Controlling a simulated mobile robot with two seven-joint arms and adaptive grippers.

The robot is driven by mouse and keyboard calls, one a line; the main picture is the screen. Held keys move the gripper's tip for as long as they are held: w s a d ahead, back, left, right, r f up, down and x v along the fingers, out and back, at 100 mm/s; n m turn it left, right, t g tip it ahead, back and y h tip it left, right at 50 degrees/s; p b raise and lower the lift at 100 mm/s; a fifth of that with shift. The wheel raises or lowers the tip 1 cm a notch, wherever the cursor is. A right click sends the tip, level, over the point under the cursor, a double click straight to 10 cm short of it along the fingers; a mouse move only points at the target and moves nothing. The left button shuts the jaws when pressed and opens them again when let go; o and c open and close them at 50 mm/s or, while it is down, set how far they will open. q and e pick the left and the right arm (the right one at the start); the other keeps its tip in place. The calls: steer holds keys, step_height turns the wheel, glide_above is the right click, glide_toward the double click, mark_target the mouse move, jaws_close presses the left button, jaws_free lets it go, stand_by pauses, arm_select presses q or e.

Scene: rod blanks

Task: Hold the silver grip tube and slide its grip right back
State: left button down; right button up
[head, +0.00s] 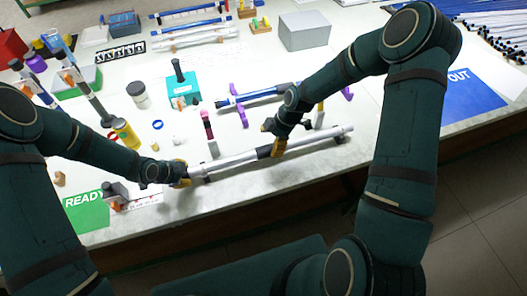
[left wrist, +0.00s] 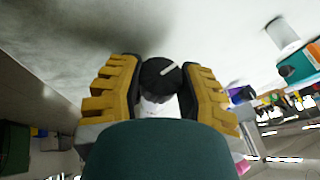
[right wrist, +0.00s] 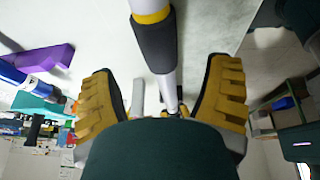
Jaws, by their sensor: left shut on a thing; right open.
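The silver grip tube (head: 315,139) lies slantwise along the front of the table, its right end farther back. Its dark grip (head: 265,153) sits around the middle of the tube; it also shows in the right wrist view (right wrist: 156,45), with a yellow band beside it. My left gripper (head: 183,174) is shut on the tube's left end. The left wrist view shows the dark round end (left wrist: 160,75) between the fingers.
A blue-and-white rod (head: 250,97) lies on purple holders (head: 242,117) behind the tube. A pink-topped marker (head: 207,125) stands close behind it. The front edge strip is clear.

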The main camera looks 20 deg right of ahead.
mark_target(266, 148)
steer(key=x, duration=0.6)
steer(key=shift+f, duration=0.15)
